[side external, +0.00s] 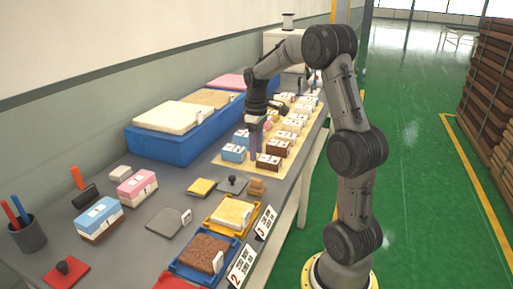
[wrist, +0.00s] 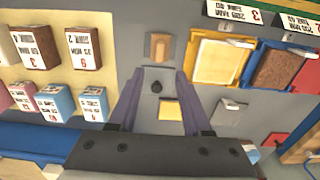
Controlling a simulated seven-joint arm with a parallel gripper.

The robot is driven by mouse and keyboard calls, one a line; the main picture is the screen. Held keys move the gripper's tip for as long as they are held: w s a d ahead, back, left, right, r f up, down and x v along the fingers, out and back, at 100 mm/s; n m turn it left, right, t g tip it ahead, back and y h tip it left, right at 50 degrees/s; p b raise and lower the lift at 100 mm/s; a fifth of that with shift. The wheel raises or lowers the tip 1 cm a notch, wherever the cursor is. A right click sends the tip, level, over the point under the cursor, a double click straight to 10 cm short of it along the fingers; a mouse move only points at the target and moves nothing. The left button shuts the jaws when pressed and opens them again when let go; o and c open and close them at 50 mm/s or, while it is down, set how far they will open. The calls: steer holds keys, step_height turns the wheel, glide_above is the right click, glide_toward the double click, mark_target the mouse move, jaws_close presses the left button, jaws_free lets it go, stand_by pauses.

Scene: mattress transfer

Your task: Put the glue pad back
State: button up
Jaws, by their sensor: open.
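No item is readably marked as the glue pad. Candidates are a flat grey pad with a white tag (side external: 165,222), a dark plate with a black knob (side external: 232,184), a red pad with a black knob (side external: 66,272) and a small yellow pad (side external: 201,187), all on the grey table. In the wrist view the knobbed plate (wrist: 157,87) appears between my fingers, with the yellow pad (wrist: 170,110) just below it and the tagged grey pad (wrist: 229,112) to the right. My gripper (side external: 256,152) is open and empty, above the table by the small boxes.
A yellow tray (side external: 210,221) holds a cream slab, and a blue tray (side external: 177,268) a brown one; number cards stand beside them. A tan block (side external: 257,187) lies nearby. Small boxes (side external: 269,161) fill a pale mat. Blue bins (side external: 150,146) line the wall; a pen cup (side external: 28,233) stands left.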

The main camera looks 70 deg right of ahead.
steer(key=s+a+r+t+h, duration=0.15)
steer(key=a+r, duration=0.25)
steer(key=a, duration=0.4)
steer(key=s+a+r+t+y, duration=0.1)
steer(key=s+a+r, duration=0.25)
steer(key=a, duration=0.45)
steer(key=s+a+t, duration=0.3)
steer(key=s+a, duration=0.6)
steer(key=shift+s+a+f, duration=0.25)
steer(key=shift+s+f, duration=0.05)
